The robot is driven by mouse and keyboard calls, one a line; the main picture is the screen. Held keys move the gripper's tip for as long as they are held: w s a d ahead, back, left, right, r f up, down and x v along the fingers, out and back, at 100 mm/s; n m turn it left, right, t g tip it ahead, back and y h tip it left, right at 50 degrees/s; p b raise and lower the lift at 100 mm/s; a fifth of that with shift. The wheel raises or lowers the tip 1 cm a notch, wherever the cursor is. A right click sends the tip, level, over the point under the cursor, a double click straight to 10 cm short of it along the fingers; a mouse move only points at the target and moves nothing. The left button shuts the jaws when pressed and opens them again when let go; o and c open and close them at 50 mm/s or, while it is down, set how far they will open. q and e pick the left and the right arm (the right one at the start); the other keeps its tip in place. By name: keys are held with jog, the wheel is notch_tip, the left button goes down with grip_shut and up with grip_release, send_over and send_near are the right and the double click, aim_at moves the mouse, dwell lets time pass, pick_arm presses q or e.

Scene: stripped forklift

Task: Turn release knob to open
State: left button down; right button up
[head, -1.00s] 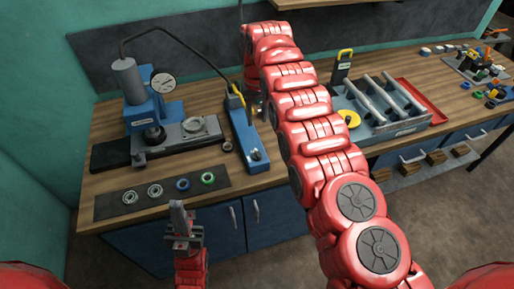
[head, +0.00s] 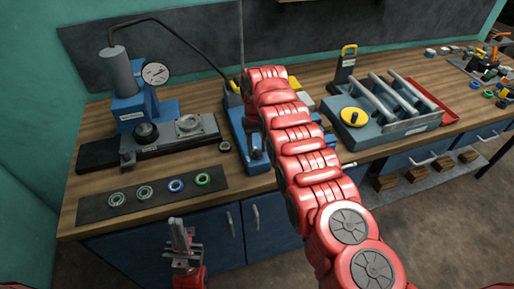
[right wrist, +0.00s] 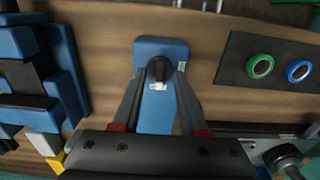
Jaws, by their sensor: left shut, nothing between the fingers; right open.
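The release knob shows in the right wrist view as a small black knob (right wrist: 157,70) on the end of a blue pump body (right wrist: 155,112). In the head view the blue pump (head: 236,128) stands on the bench, with its knob end partly beside my right arm. My right gripper (right wrist: 159,78) is open, its two dark fingers on either side of the knob in the picture. I cannot tell whether they touch it. The right gripper is hidden behind its arm in the head view. My left gripper (head: 179,232) is shut and empty, in front of the bench.
A press with a gauge (head: 156,73) stands left of the pump, joined by a black hose. A dark mat (head: 98,207) with several rings lies at the bench front. A blue rack with steel bars (head: 382,132) and a red tray (head: 442,112) are to the right.

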jog(key=shift+w+f, duration=0.1)
jog(key=shift+f, duration=0.2)
grip_shut()
jog(key=n+b, duration=0.3)
jog(key=shift+f, duration=0.2)
jog(key=n+b, duration=0.1)
jog(key=n, duration=0.1)
jog(key=shift+r+n, duration=0.15)
jog(key=shift+n, duration=0.15)
jog(key=n, duration=0.2)
jog(key=shift+r+n, duration=0.1)
jog(key=shift+n, duration=0.3)
jog(key=n, duration=0.3)
jog(key=shift+n, duration=0.4)
jog(key=n, duration=0.5)
jog(key=shift+n, duration=0.3)
